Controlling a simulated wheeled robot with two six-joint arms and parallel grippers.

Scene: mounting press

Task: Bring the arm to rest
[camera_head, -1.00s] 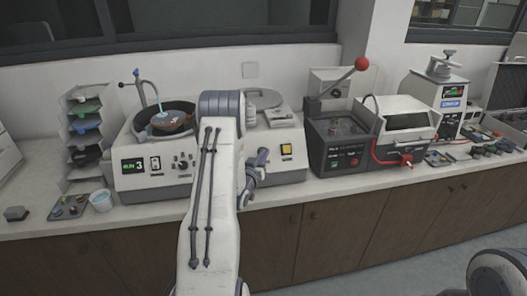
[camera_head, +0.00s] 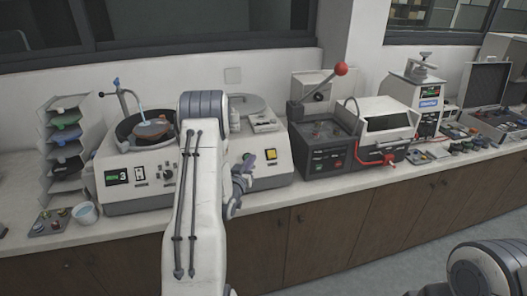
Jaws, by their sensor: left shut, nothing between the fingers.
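My left arm (camera_head: 198,205) reaches up in front of the bench, its elbow near the grinder-polisher. My left gripper (camera_head: 246,168) shows small and dark at the arm's right side, in front of the polisher's right panel. It is shut with nothing in it, and part of it is hidden by the arm. My right arm shows only as a rounded joint (camera_head: 478,268) at the lower right; its gripper is out of view.
The polisher (camera_head: 118,196) with a running wheel stands behind the arm. The mounting press (camera_head: 322,160) with a red-knobbed lever is to the right. A shelf rack (camera_head: 62,140), a white cup (camera_head: 85,213) and a sample tray (camera_head: 50,222) are at left. The floor in front is clear.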

